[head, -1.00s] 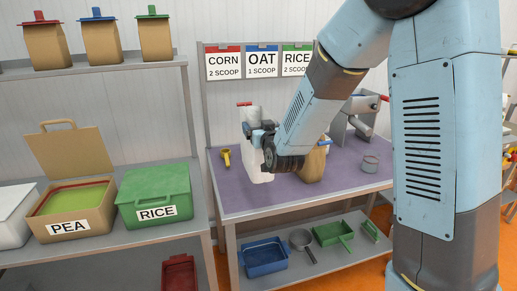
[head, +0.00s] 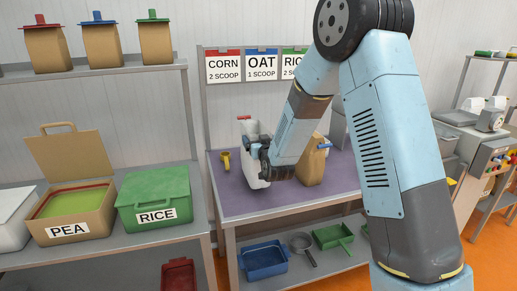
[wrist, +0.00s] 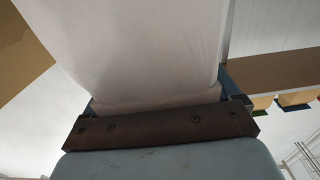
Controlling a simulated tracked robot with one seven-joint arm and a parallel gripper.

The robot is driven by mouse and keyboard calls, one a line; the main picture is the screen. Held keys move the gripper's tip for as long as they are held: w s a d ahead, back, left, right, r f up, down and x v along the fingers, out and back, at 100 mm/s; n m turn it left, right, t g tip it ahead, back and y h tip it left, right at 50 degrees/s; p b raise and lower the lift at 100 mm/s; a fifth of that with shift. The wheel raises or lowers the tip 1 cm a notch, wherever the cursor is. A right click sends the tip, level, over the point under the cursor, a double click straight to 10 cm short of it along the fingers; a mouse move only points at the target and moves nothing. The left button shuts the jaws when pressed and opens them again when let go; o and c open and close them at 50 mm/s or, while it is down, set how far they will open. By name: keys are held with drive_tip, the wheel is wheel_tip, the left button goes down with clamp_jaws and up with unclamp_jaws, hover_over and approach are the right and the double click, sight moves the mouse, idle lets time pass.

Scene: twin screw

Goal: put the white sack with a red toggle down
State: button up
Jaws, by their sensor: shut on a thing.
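The white sack (head: 251,178) with a red toggle (head: 245,117) is upright at the purple-topped table (head: 240,203), left of centre in the head view. My gripper (head: 259,159) is shut on the sack from its right side and hides part of it. In the wrist view the white sack (wrist: 140,50) fills the upper middle, above the brown gripper bar. I cannot tell whether the sack's base touches the table.
A brown sack with a blue toggle (head: 313,163) stands just right of my gripper. A yellow scoop (head: 226,161) lies to the left. The signs CORN (head: 222,65) and OAT (head: 262,65) hang behind. The purple top's front left is clear.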

wheel_tip(320, 180, down, 3)
drive_tip(key=shift+w+f, duration=0.1)
drive_tip(key=shift+w, duration=0.05)
drive_tip(key=o, duration=1.8)
drive_tip(key=shift+f, duration=0.1)
